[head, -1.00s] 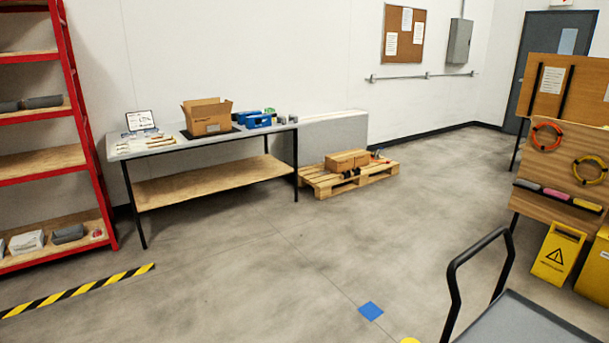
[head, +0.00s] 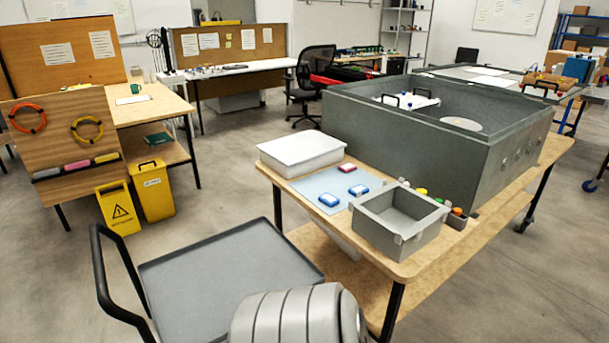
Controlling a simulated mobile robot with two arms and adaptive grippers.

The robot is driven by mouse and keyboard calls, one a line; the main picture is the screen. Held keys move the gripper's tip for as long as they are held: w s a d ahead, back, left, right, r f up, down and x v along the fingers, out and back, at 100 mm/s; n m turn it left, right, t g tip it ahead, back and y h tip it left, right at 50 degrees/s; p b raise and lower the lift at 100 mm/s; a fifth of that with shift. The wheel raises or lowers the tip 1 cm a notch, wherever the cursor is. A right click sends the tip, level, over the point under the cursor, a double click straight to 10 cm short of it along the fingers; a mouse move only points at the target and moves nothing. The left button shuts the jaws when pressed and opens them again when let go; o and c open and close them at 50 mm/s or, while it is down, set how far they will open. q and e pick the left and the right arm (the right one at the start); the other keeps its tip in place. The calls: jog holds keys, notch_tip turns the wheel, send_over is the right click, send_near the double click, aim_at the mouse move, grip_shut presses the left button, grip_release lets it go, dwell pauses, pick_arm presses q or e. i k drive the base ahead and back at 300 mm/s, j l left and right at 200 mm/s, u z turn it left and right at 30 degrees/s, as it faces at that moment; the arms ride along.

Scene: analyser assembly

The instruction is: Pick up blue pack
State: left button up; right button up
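Two small blue packs with pale tops lie on a light blue mat (head: 306,186) on the wooden workbench. One blue pack (head: 329,200) is nearer the front edge; the other blue pack (head: 358,190) is to its right, close to the grey bin. A red pack (head: 347,168) lies behind them on the mat. Neither of my grippers is in view.
A grey open bin (head: 398,222) stands right of the mat, a white lidded box (head: 300,152) behind it. A large grey-green enclosure (head: 400,134) fills the bench's back. A cart (head: 225,275) stands at the bench's left; open floor lies beyond it.

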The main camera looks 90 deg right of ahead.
aim_at(353, 190)
jog(key=z, duration=2)
